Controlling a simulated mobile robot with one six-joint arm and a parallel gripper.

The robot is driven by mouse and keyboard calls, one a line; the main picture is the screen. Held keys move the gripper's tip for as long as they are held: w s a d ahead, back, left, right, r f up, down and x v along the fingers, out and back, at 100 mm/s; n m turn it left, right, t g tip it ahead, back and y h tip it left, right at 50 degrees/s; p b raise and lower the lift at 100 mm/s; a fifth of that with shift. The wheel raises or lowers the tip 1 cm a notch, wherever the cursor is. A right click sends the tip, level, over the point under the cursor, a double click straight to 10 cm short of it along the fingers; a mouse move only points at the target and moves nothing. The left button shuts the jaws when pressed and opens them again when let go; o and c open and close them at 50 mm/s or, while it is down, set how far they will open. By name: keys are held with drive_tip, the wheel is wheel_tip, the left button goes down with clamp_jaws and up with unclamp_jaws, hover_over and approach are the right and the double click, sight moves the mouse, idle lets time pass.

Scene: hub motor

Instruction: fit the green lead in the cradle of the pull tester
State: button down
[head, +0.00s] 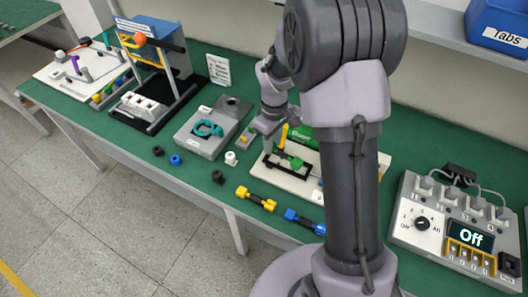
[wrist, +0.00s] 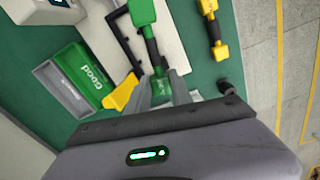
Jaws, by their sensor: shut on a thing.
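The green lead (wrist: 142,12) has green end blocks joined by a black middle. In the wrist view my gripper (wrist: 161,88) is shut on its near end, and the far block reaches over the pull tester's pale base (wrist: 103,38). In the head view the lead (head: 291,160) is above or on the white base (head: 292,183), with my gripper (head: 268,142) at its left end. The tester's yellow-handled lever (wrist: 120,95) is beside the lead. It also shows in the head view. I cannot tell whether the lead touches the cradle, which is partly hidden.
A green "Good" bin (wrist: 86,77) stands beside the tester, with a grey tray (wrist: 60,93) next to it. A yellow lead (head: 256,198) and a blue lead (head: 304,221) lie near the table's front edge. A switch box reading "Off" (head: 450,235) is at right.

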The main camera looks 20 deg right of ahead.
drive_tip(key=f+n+b, duration=0.1)
drive_tip(key=f, duration=0.1)
drive_tip(key=w+d+f+b, duration=0.1)
drive_tip(key=f+b, duration=0.1)
drive_tip(key=d+f+n+b, duration=0.1)
drive_tip(key=f+b, duration=0.1)
drive_tip(key=shift+w+d+f+n, duration=0.1)
drive_tip(key=shift+w+d+n, duration=0.1)
drive_tip(key=shift+n, duration=0.1)
idle(0.4)
drive_tip(key=shift+f, duration=0.15)
drive_tip(key=shift+f+b, duration=0.3)
drive_tip(key=shift+f, duration=0.5)
idle(0.6)
